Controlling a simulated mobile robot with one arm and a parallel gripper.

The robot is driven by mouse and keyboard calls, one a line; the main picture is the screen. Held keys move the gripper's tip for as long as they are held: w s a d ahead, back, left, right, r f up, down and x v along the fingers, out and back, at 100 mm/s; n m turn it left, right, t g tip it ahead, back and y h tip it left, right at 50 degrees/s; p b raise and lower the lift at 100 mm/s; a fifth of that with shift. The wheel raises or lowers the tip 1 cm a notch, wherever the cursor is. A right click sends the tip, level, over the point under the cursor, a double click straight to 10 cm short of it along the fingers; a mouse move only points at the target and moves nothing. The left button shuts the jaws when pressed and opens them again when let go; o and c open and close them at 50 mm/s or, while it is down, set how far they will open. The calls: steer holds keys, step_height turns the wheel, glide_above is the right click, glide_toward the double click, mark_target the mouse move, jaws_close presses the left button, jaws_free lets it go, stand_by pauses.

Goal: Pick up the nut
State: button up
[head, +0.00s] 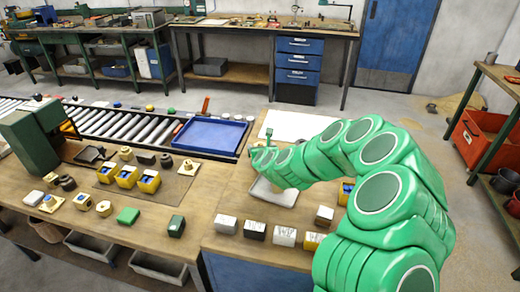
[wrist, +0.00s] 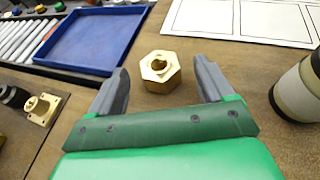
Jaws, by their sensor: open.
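A brass hexagonal nut (wrist: 158,72) with a round collar and central hole rests on the wooden bench, in the middle of the wrist view. My gripper (wrist: 160,66) is open, with one grey finger to the left of the nut and one to the right. There is a visible gap between the nut and each finger, so neither appears to touch it. In the head view my gripper (head: 263,145) is at the end of the green arm, over the bench. I cannot make out the nut there.
A blue tray (wrist: 95,40) lies to the left of the nut, beside the roller conveyor (head: 130,125). A white sheet (wrist: 240,18) lies behind it. A pale cylinder (wrist: 297,95) stands to the right. A brass flanged part (wrist: 42,108) is at left. Several boxes line the bench front.

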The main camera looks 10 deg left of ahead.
steer(key=shift+w+a+f, duration=0.2)
steer(key=shift+w, duration=0.25)
steer(key=c, duration=1.5)
